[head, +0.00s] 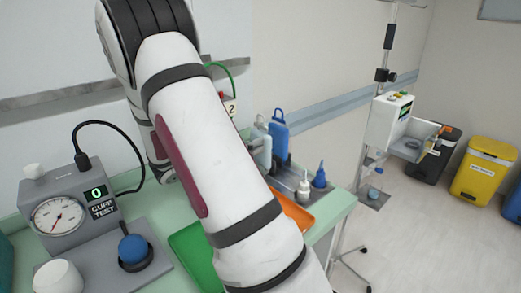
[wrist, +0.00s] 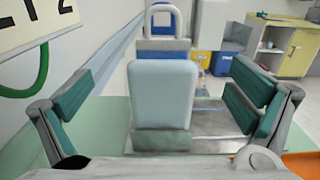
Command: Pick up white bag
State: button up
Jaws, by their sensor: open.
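The white bag, pale bluish-white, stands upright in the middle of the wrist view (wrist: 163,90). A pale loop rises above it, with blue behind. My gripper (wrist: 160,104) is open, with one teal-padded finger on each side of the bag and a gap on both sides. The bag is between the fingers in this view; I cannot tell how deep it sits. In the head view the gripper is hidden behind my arm.
A blue bag (head: 279,130) stands close beside the white one. Small bottles, one white (head: 303,186) and one blue (head: 320,175), stand to the right. An orange tray (head: 297,212) and a green tray (head: 187,243) lie in front. A cuff tester (head: 75,205) stands at left.

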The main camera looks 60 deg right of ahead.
aim_at(257, 133)
jog(key=shift+x, duration=2.75)
jog(key=shift+s, duration=0.15)
jog(key=c, duration=2)
